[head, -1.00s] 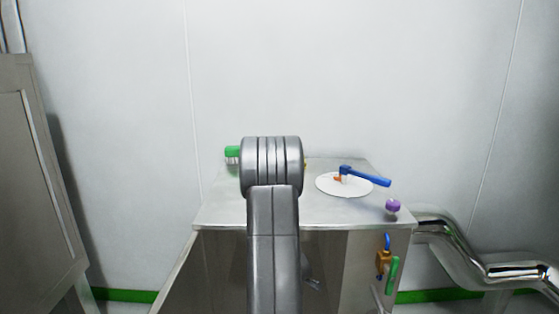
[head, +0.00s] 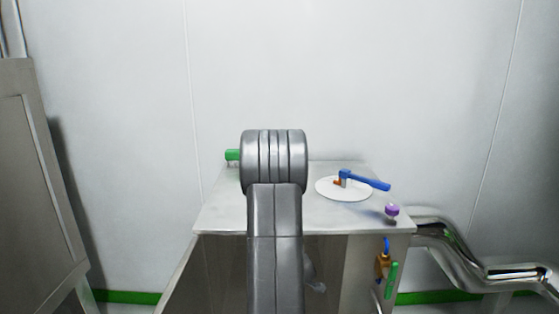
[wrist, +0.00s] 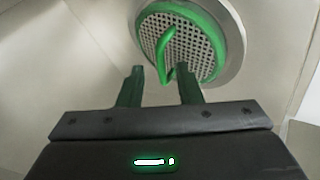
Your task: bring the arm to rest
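My arm (head: 274,215) rises in front of the metal cabinet in the head view, its rounded joint covering part of the cabinet top. My gripper is hidden behind the arm there. In the wrist view my gripper (wrist: 160,84) shows two dark green fingers standing apart, with nothing seen held between them. Beyond the fingertips is a round perforated plate with a green rim (wrist: 208,72) and a green handle (wrist: 163,50). The handle's lower end shows between the fingers in the picture; I cannot tell how far beyond them it is.
The metal cabinet top (head: 240,217) carries a white disc (head: 330,194) with a blue-handled valve (head: 365,180), a purple knob (head: 392,210) and a green item (head: 232,155). A shiny pipe (head: 480,270) runs at right. A grey cabinet (head: 40,190) stands at left.

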